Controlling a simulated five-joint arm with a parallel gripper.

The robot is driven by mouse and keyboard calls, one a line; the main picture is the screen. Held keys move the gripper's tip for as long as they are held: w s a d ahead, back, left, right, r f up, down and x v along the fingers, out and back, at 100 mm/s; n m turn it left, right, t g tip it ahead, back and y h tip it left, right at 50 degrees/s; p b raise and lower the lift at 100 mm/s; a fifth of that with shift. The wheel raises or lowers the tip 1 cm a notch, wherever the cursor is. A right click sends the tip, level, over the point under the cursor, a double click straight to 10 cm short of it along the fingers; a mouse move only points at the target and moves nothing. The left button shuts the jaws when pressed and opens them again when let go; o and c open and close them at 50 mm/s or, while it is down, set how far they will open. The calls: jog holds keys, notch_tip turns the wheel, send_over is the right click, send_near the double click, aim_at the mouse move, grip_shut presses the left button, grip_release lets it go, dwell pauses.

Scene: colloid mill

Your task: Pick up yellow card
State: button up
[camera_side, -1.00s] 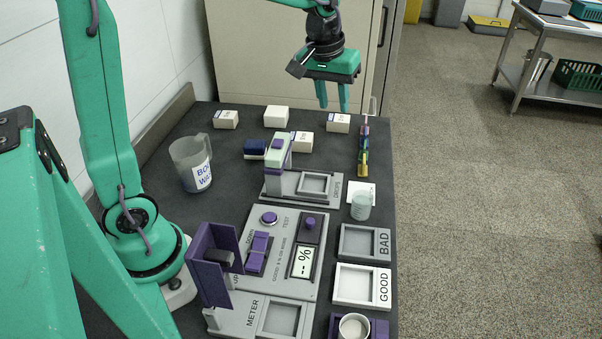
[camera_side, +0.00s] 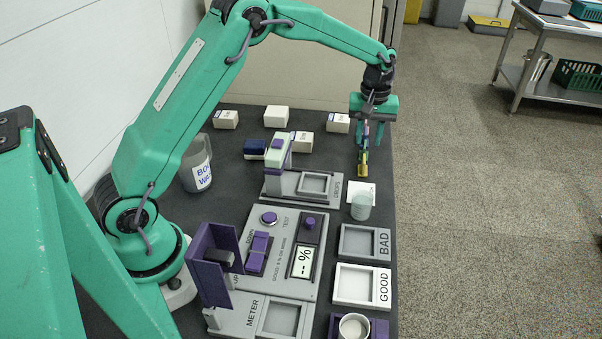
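A narrow upright stack of coloured pieces (camera_side: 363,160) stands near the right edge of the dark table. It shows yellow in its lower part, with blue and other colours above. Which yellow part is the card is too small to tell. My gripper (camera_side: 367,140) points down over the top of this stack. Its two green fingers are apart, one on each side of the stack's upper end, and hide part of it. I cannot see contact.
Several white boxes (camera_side: 276,116) stand at the back. A white square (camera_side: 367,188) and a clear cup (camera_side: 361,207) are in front of the stack. The BAD tray (camera_side: 358,256), GOOD tray (camera_side: 352,302) and test panel (camera_side: 283,220) lie nearer.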

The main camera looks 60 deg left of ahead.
aim_at(364, 158)
jog(key=shift+a+f, duration=0.1)
jog(key=shift+f, duration=3.9)
grip_shut()
